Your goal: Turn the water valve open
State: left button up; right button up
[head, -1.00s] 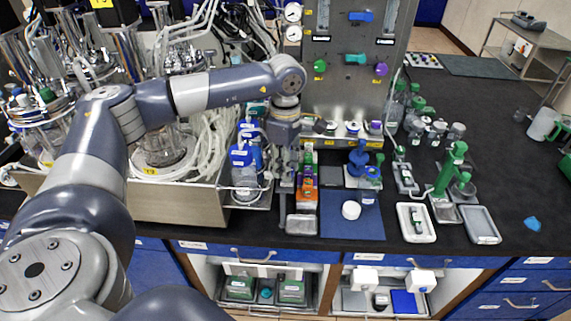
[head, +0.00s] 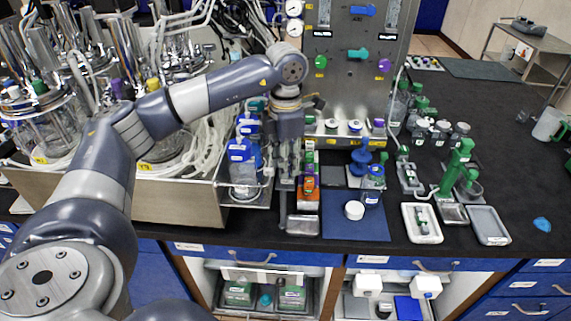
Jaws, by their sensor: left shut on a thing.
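My left gripper (head: 288,165) points down in front of the steel panel, by the small fixtures at its foot. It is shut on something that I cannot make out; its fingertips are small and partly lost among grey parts. No valve is clearly marked as the water valve. The upright steel panel (head: 343,93) bears a blue handle (head: 362,10) near its top, a teal handle (head: 358,54) in the middle, a green knob (head: 320,62) at left and a purple knob (head: 384,66) at right. My left gripper is apart from these and lower. My right gripper is not in view.
Bioreactor vessels (head: 45,125) and tubing crowd the left, above a steel tray (head: 165,205). Blue-capped bottles (head: 240,165) stand close left of the gripper. An orange block (head: 307,198) and a blue mat (head: 350,227) lie right. The black bench (head: 480,100) is mostly clear at far right.

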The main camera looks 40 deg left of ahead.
pick_arm(q)
jog(key=n+b, duration=0.1)
jog(key=n, duration=0.2)
jog(key=shift+n, duration=0.4)
jog(key=shift+d+n, duration=0.15)
jog(key=shift+n, duration=2.05)
jog(key=o, duration=1.1)
jog(key=shift+c, duration=0.2)
notch_tip(320, 180, up, 12)
